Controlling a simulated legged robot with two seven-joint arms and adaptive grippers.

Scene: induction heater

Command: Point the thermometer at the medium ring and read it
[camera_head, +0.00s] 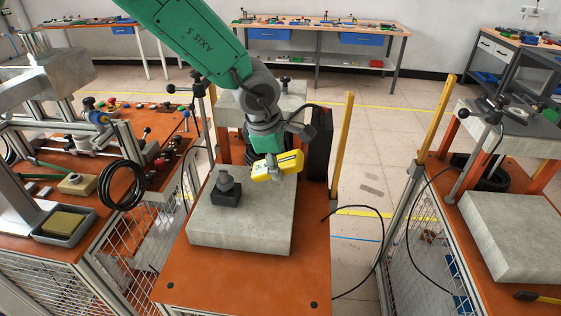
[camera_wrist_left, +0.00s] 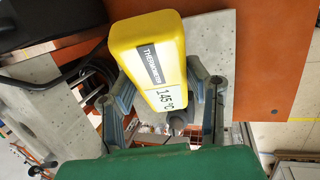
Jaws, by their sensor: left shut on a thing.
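The yellow thermometer (camera_head: 277,166) is in my left gripper (camera_head: 284,162), above the far right part of the grey slab on the middle bench. In the left wrist view the thermometer (camera_wrist_left: 150,50) sits between the two fingers of my left gripper (camera_wrist_left: 165,100), which is shut on it. Its display shows 145 °C. A small grey round piece (camera_head: 226,181) sits on a dark square base (camera_head: 226,196) on the slab, to the left of the thermometer. I cannot tell for sure whether this is the medium ring. My right gripper is not in view.
The slab (camera_head: 240,235) lies on the orange bench top (camera_head: 240,290). Yellow posts (camera_head: 342,148) and a hanging black cable (camera_head: 380,240) stand to the right. A left bench holds a black cable coil (camera_head: 121,185) and a grey tray (camera_head: 64,224). The slab's front part is clear.

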